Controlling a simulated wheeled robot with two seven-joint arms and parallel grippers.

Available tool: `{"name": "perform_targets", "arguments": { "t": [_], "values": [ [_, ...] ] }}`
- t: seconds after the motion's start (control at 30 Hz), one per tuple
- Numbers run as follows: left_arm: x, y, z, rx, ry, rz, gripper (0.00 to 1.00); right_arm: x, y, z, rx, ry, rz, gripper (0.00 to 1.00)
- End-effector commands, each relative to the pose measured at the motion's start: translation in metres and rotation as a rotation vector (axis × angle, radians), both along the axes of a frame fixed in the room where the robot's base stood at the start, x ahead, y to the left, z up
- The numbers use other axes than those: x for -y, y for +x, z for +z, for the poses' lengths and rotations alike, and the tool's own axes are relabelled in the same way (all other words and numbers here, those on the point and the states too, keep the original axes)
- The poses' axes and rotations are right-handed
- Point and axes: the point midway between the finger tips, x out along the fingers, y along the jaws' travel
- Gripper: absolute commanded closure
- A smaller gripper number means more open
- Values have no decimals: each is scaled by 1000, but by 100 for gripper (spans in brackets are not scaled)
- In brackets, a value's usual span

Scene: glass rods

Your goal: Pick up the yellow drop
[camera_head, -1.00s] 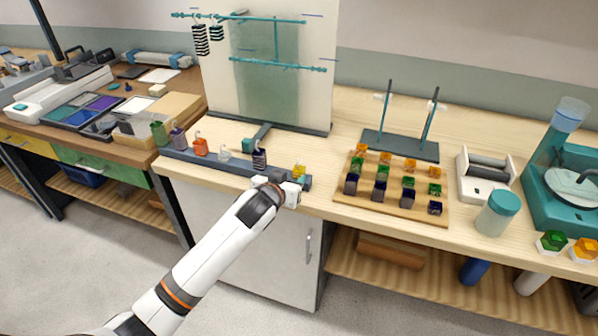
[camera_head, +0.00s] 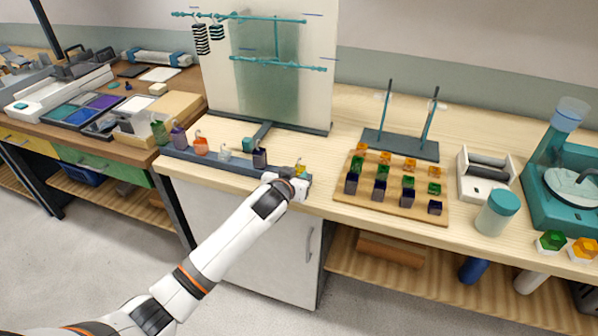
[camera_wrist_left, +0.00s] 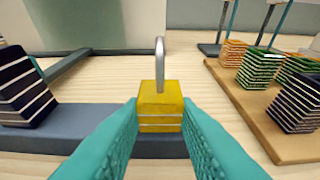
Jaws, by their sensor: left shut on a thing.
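The yellow drop (camera_wrist_left: 160,108) is a small yellow block with pale bands and a grey metal hook on top. In the left wrist view it stands upright between the teal fingertips of my left gripper (camera_wrist_left: 160,125), which is shut on it. It is at the right end of the dark grey rail (camera_wrist_left: 75,145), and I cannot tell whether it still touches the rail. In the head view the yellow drop (camera_head: 300,170) shows just above my left gripper (camera_head: 296,182). My right gripper is not in view.
On the rail to the left stand a dark banded drop (camera_head: 260,157) and several other coloured drops. A wooden board (camera_head: 395,205) with several banded blocks lies close on the right. A panel with teal bars (camera_head: 280,80) stands behind. The bench front is near my arm.

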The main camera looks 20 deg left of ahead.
Motion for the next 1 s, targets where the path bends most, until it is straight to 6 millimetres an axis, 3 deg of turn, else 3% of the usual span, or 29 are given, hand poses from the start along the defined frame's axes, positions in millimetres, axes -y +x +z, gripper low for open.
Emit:
{"name": "perform_targets", "arguments": {
  "t": [0.27,0.7,1.0],
  "values": [
    [0,1,10,3,-2,1,96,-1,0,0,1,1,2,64],
    [0,0,90,4,-1,0,96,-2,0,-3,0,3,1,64],
    [0,0,101,0,0,0,96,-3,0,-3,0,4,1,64]
  ]
}}
